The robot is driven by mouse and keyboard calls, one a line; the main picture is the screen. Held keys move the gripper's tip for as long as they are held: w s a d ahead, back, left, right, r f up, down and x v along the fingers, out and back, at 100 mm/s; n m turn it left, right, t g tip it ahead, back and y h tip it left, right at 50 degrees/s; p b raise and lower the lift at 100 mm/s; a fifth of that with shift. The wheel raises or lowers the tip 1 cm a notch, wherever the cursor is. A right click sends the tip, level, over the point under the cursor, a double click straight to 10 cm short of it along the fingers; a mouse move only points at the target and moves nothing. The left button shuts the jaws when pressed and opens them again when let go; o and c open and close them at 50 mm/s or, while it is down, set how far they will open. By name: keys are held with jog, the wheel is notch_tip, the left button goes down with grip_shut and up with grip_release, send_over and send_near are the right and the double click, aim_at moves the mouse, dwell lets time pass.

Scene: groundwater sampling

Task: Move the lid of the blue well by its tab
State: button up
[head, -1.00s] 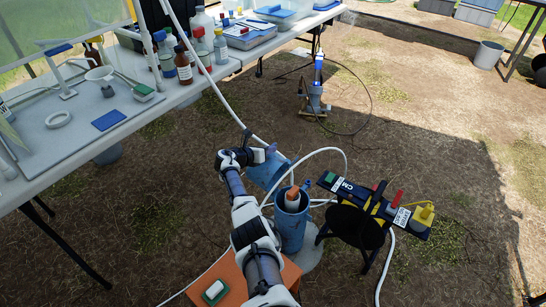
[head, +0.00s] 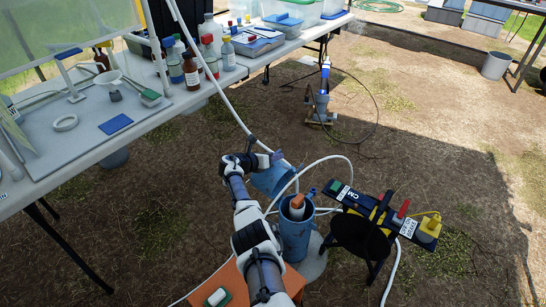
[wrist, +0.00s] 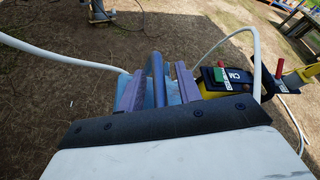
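The blue well (head: 296,236) stands upright beside my arm in the head view, its top uncovered and an orange-topped piece (head: 297,203) inside it. Its blue lid (head: 272,181) is swung back to the left of the mouth and tilted. My gripper (head: 272,157) is at the lid's upper edge. In the wrist view the blue tab (wrist: 157,78) stands between my two purple fingers, with a narrow gap on each side. The gripper looks open around the tab. Part of the lid (wrist: 174,95) shows behind the fingers.
A black-and-yellow box (head: 385,213) on a dark stand is right of the well. White hose loops pass close by. An orange box (head: 228,280) is left of the well base. A table (head: 85,150) with bottles is at left. Open ground lies at right.

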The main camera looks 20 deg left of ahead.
jog(key=p+v, duration=0.3)
jog(key=v, duration=1.1)
jog(key=shift+d, duration=0.1)
